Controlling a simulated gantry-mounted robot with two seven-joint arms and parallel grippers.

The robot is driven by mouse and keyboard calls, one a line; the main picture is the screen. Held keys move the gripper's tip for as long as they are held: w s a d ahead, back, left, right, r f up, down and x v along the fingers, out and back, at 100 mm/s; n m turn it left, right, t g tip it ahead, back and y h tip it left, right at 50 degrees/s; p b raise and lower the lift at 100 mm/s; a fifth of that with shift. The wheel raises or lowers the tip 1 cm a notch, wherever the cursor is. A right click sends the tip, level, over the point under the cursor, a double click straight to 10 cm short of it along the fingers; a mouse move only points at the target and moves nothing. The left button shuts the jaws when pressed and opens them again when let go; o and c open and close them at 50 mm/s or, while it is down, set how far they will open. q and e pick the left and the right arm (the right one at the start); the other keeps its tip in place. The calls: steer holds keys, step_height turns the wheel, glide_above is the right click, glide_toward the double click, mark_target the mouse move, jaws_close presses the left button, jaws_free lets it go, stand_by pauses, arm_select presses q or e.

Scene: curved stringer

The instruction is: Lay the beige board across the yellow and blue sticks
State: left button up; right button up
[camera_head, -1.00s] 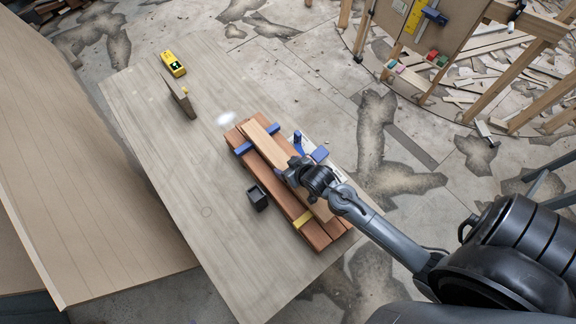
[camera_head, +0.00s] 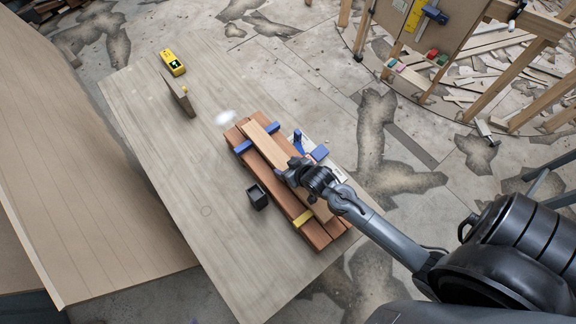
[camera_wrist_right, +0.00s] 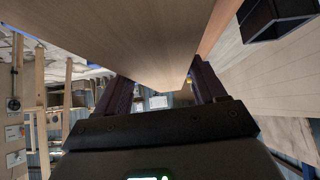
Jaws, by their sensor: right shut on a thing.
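The beige board (camera_head: 266,146) lies lengthwise above a stack of reddish-brown planks, over the blue stick (camera_head: 257,139) near its far end and beside or over the yellow stick (camera_head: 303,218) near its near end. I cannot tell whether it touches both sticks. My right gripper (camera_head: 287,174) is shut on the board near its middle and hides part of it. In the right wrist view the board (camera_wrist_right: 120,45) fills the upper middle, between the two dark fingers of my gripper (camera_wrist_right: 163,88). My left gripper is not in view.
The reddish-brown planks (camera_head: 314,236) lie on a grey table (camera_head: 180,190). A small black box (camera_head: 257,198) stands left of them. Blue tools (camera_head: 319,153) lie to their right. A yellow device (camera_head: 172,63) and an upright brown piece (camera_head: 178,92) stand at the far end. The table's left side is clear.

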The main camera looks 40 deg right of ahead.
steer(key=o, duration=1.5)
steer(key=shift+w, duration=0.1)
steer(key=shift+c, duration=0.2)
steer(key=shift+o, duration=0.5)
steer(key=v, duration=1)
steer(key=shift+s+r, duration=0.2)
steer(key=shift+s, duration=0.1)
steer(key=s+a+r+n+g+y, duration=0.1)
steer(key=s+a+r+n+g, duration=0.3)
steer(key=s+a, duration=0.45)
step_height(320, 180, up, 12)
steer(key=s+d+m+g+p, duration=0.1)
steer(key=d+p, duration=0.1)
steer(key=p, duration=1)
steer(key=shift+s, duration=0.25)
